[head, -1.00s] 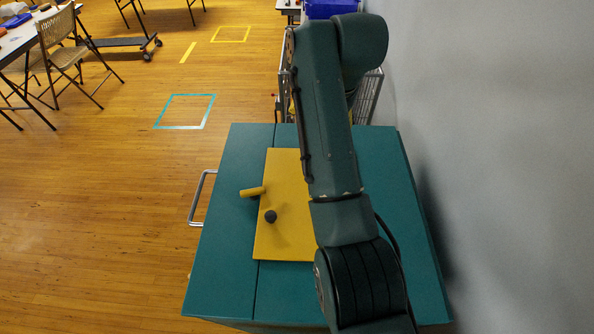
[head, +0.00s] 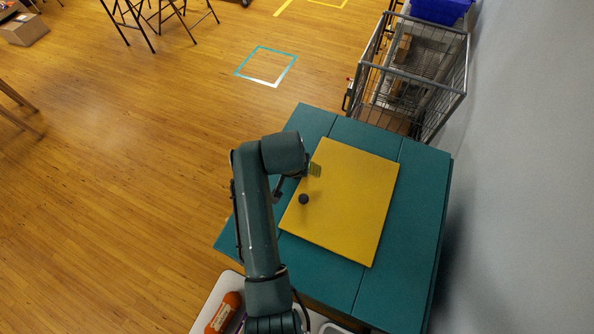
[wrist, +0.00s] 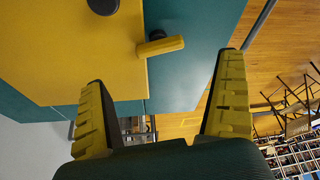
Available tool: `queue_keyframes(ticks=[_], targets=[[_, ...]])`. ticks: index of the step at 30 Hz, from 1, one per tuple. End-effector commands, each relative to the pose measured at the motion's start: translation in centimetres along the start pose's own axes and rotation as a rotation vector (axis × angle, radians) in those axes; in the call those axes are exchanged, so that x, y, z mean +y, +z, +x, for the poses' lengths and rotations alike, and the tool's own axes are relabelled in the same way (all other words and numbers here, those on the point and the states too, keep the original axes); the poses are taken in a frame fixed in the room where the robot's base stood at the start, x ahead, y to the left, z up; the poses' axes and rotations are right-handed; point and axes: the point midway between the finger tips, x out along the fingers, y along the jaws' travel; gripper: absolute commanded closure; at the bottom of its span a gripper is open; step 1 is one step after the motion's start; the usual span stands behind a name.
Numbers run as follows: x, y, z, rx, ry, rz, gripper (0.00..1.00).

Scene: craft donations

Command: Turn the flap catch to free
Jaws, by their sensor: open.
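The yellow flap (head: 350,205) lies on a teal cabinet top, with a dark round knob (head: 303,199) near its left edge. In the wrist view, the catch (wrist: 162,46) is a short yellow bar crossing the flap's edge, its free end over the teal surface. A dark round piece shows beside the bar. My gripper (wrist: 165,70) is open, and the bar lies ahead of the gap between its yellow-padded fingers, with no clear contact. In the head view, my gripper (head: 306,171) is beside the flap's left edge, above the knob, and hides the catch.
A wire cart (head: 415,75) stands behind the teal cabinet (head: 410,225), and a grey wall is at the right. A pale tray with an orange item (head: 223,312) is at the bottom. The wooden floor at the left is mostly clear.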

Motion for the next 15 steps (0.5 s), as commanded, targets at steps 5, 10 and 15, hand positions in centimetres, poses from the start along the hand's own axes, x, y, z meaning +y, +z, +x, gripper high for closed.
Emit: queue_keyframes(ticks=[5, 10, 15], targets=[[0.1, 0.1, 4.5, -0.003, 0.001, 0.001, 0.0], [0.0, 0.1, 7.2, -0.002, 0.0, 0.001, 0.0], [0.0, 0.0, 8.0, -0.001, 0.0, 0.001, 0.0]])
